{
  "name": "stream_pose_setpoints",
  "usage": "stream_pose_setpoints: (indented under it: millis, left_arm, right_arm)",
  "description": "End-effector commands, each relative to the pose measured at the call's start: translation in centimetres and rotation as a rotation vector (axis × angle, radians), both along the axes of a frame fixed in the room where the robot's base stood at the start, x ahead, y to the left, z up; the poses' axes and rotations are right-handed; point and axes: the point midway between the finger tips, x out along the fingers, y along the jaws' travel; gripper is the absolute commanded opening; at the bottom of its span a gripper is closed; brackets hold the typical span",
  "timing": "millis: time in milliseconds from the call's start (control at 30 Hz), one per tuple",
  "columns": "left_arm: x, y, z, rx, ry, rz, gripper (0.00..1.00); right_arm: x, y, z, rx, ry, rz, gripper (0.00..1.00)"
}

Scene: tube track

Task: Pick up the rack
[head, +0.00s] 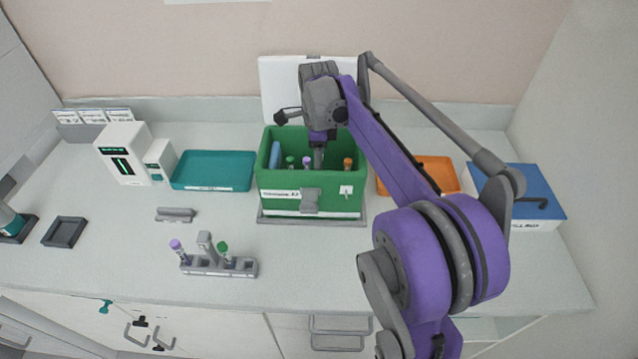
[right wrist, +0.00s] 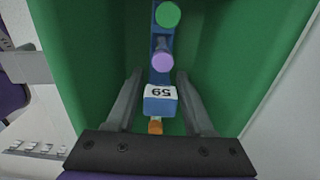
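A blue rack (right wrist: 160,79) stands inside the green bin (head: 311,201), seen from above in the right wrist view. It carries a green-capped tube (right wrist: 168,14), a purple-capped tube (right wrist: 162,61) and an orange-capped tube (right wrist: 155,127). A block labelled 59 (right wrist: 160,104) rises from it. My right gripper (right wrist: 159,75) reaches down into the bin, open, one finger on each side of the block with narrow gaps. The head view shows the right gripper (head: 318,160) between the tube caps; the bin's front wall hides the rack's lower part. My left gripper is not in view.
A grey rack (head: 218,262) with purple-capped and green-capped tubes stands front left. A teal tray (head: 212,171) is left of the bin; an orange tray (head: 432,176) and a blue-lidded box (head: 520,192) are right. White devices (head: 124,153) stand back left.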

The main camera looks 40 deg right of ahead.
Motion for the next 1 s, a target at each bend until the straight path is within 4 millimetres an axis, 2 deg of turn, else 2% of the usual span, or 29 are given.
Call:
stream_pose_setpoints:
  millis: [33, 267, 733, 867, 1000]
  left_arm:
    - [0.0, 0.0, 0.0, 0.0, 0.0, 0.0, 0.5]
    - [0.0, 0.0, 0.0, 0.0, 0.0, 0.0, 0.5]
    - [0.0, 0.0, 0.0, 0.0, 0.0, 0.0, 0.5]
    - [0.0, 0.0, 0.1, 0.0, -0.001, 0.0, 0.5]
    - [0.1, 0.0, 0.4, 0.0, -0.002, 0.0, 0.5]
  right_arm:
    - [0.0, 0.0, 0.0, 0.0, 0.0, 0.0, 0.42]
    - [0.0, 0.0, 0.0, 0.0, 0.0, 0.0, 0.01]
    - [0.0, 0.0, 0.3, 0.0, 0.0, 0.0, 0.0]
    - [0.0, 0.0, 1.1, 0.0, 0.0, 0.0, 0.0]
    - [0.0, 0.0, 3.1, 0.0, 0.0, 0.0, 0.0]
